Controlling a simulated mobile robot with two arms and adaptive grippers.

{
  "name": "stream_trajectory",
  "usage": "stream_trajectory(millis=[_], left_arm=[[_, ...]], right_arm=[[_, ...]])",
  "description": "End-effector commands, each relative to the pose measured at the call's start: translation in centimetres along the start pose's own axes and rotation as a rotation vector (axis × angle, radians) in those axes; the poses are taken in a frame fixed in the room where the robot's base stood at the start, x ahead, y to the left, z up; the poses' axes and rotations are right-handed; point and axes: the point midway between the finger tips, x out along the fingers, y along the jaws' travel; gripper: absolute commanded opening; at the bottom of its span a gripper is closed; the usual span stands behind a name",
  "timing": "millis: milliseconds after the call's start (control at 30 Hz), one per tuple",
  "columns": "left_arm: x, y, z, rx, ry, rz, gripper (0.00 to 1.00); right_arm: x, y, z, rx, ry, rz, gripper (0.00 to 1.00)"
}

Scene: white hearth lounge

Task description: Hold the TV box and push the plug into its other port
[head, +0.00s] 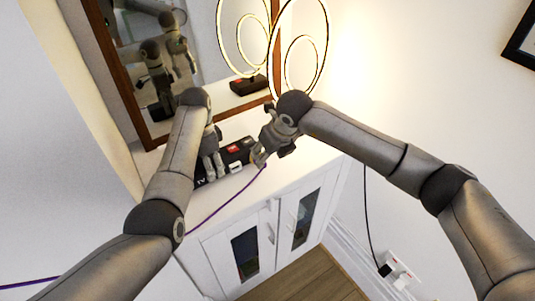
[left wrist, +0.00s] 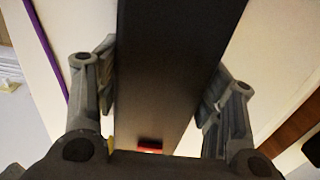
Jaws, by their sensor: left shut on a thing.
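The TV box (head: 228,159) is a long black box with red and white patches, lying along the white cabinet top. My left gripper (head: 213,166) is shut on it; in the left wrist view the box (left wrist: 170,70) runs between the two fingers. My right gripper (head: 262,152) is at the right end of the box. A purple cable (head: 222,205) leads from the right gripper's fingertips to the lower left and also shows in the left wrist view (left wrist: 45,42). The plug and the ports are too hidden or small to make out.
A wood-framed mirror (head: 136,118) stands behind the cabinet (head: 220,245). A ring lamp (head: 327,45) is lit behind my right gripper. A wall socket (head: 400,265) with a black lead is low at right. The cabinet top right of the gripper is clear.

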Motion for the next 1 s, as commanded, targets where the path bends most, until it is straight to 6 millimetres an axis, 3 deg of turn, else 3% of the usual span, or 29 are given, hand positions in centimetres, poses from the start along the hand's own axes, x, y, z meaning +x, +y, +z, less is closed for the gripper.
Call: stream_trajectory(millis=[300,333,500,867,1000], left_arm=[[0.0,0.0,0.0,0.001,0.001,0.000,0.23],[0.0,0.0,0.0,0.001,0.001,0.000,0.65],[0.0,0.0,0.0,0.000,0.000,0.000,0.87],[-0.1,0.0,0.0,0.000,0.000,0.000,0.87],[-1.4,-0.1,-0.1,0.000,0.002,-0.004,0.87]], right_arm=[[-0.2,0.0,0.0,0.001,0.000,0.000,0.49],[-0.2,0.0,0.0,0.001,0.000,0.000,0.49],[-0.2,0.0,0.0,0.001,0.001,0.000,0.49],[-0.2,0.0,0.0,0.001,0.001,0.000,0.49],[-0.2,0.0,0.0,0.001,0.001,0.000,0.49]])
